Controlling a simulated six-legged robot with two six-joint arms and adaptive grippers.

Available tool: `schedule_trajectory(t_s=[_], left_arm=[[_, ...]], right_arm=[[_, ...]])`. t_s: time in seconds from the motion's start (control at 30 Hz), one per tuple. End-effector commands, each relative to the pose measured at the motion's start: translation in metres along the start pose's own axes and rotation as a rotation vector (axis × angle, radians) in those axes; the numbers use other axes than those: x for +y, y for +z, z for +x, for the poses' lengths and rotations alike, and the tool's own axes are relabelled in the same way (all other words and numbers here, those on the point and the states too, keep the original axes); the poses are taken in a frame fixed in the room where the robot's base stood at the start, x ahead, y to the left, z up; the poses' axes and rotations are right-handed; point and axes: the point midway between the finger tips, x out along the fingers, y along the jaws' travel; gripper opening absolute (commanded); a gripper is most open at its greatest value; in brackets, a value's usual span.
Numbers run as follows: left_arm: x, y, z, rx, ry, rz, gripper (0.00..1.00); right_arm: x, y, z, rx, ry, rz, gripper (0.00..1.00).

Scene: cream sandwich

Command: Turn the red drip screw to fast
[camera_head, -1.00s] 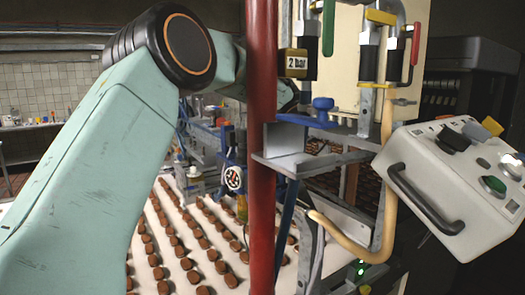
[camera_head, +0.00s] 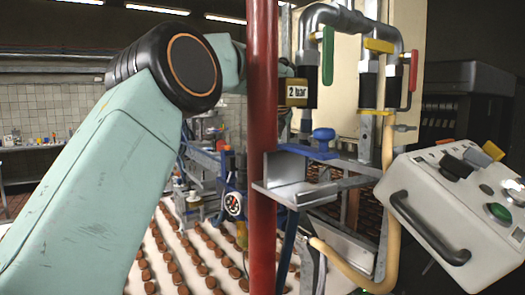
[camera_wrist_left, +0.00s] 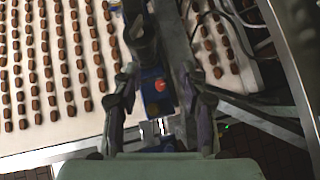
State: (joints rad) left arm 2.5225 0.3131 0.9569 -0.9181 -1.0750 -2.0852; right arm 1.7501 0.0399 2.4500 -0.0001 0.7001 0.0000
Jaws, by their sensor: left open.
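A small red knob (camera_wrist_left: 160,85), which looks like the red drip screw, sits on a dark blue block (camera_wrist_left: 152,92) in the left wrist view. My left gripper (camera_wrist_left: 162,92) is open, with one dark finger on each side of the red knob. I cannot tell how far the knob lies below the fingertips, or whether they touch it. No fast or slow marking is readable. In the head view my left arm comes in from the left and its gripper is hidden behind the red post. My right gripper is not in view.
A red post (camera_head: 262,150) stands upright in front of my left arm's far end. A grey metal bracket (camera_head: 290,180) and pipes with coloured levers are right of it. A control box (camera_head: 455,215) is at the right. Rows of brown pieces lie on a white belt (camera_wrist_left: 75,125).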

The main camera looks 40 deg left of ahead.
Motion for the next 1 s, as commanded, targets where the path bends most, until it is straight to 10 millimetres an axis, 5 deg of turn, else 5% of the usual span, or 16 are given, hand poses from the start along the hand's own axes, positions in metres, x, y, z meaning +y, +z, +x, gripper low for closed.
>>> schedule_trajectory(t_s=[0.27, 0.4, 1.0], left_arm=[[0.000, -0.001, 0.001, 0.001, 0.001, 0.000, 0.43], [0.014, 0.000, 0.020, 0.038, 0.000, -0.050, 0.43], [0.037, -0.013, 0.034, 0.414, 0.106, -1.393, 0.43]], right_arm=[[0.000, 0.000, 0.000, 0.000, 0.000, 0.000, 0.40], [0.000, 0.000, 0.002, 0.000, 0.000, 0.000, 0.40], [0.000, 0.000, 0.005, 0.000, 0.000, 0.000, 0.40]])
